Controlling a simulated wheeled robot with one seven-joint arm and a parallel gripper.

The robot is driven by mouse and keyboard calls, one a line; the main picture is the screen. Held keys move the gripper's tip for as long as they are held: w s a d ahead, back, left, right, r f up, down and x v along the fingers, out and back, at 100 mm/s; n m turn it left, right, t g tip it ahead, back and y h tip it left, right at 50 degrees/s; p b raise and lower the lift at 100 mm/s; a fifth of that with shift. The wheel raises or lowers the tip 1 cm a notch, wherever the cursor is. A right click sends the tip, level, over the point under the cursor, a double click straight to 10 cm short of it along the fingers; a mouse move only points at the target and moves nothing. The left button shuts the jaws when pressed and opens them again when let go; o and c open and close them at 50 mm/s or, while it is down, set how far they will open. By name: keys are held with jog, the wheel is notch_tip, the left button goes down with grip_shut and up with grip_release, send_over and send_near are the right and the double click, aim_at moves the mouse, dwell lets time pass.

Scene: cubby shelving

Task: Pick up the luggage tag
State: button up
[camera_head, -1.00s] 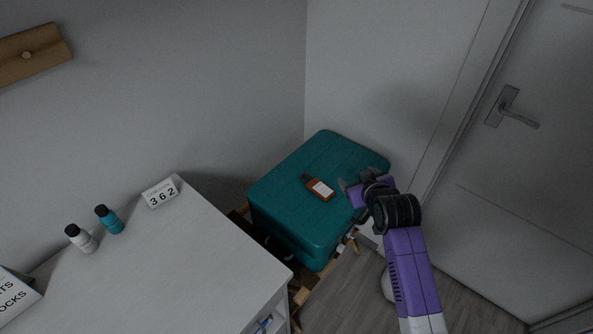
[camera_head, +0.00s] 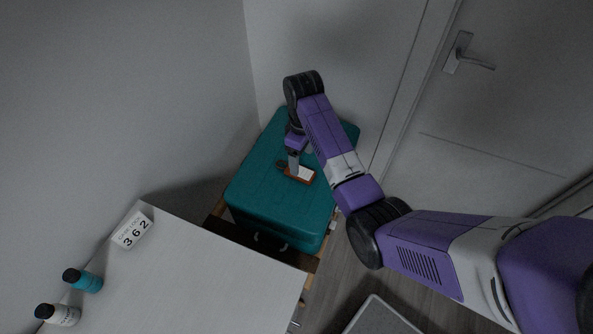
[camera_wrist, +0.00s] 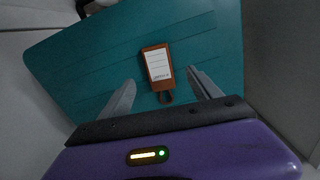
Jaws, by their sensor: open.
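The luggage tag (camera_head: 300,174) is brown with a white label and lies flat on top of the teal suitcase (camera_head: 262,186). In the wrist view the tag (camera_wrist: 157,66) lies between and just beyond the fingertips, with its dark strap loop toward me. My gripper (camera_wrist: 163,84) is open and empty, one finger on each side of the tag. In the head view my gripper (camera_head: 294,163) points down over the suitcase beside the tag and hides part of it. I cannot tell the exact height of the fingertips above the suitcase.
The suitcase rests on a wooden stand (camera_head: 314,244). A white cabinet (camera_head: 200,272) at left holds a calendar block (camera_head: 132,230), a teal bottle (camera_head: 83,280) and a white bottle (camera_head: 57,314). Walls stand close behind the suitcase; a door (camera_head: 520,110) is at right.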

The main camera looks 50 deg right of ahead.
aim_at(300, 171)
jog(key=f, duration=0.6)
jog(key=shift+w+f+p, duration=0.25)
jog(key=shift+w+p, duration=0.05)
jog(key=shift+p, duration=0.05)
jog(key=shift+c, duration=0.2)
jog(key=c, duration=1.4)
jog(key=shift+r, duration=0.1)
jog(key=shift+r+p, duration=3)
jog(key=shift+r, duration=6.95)
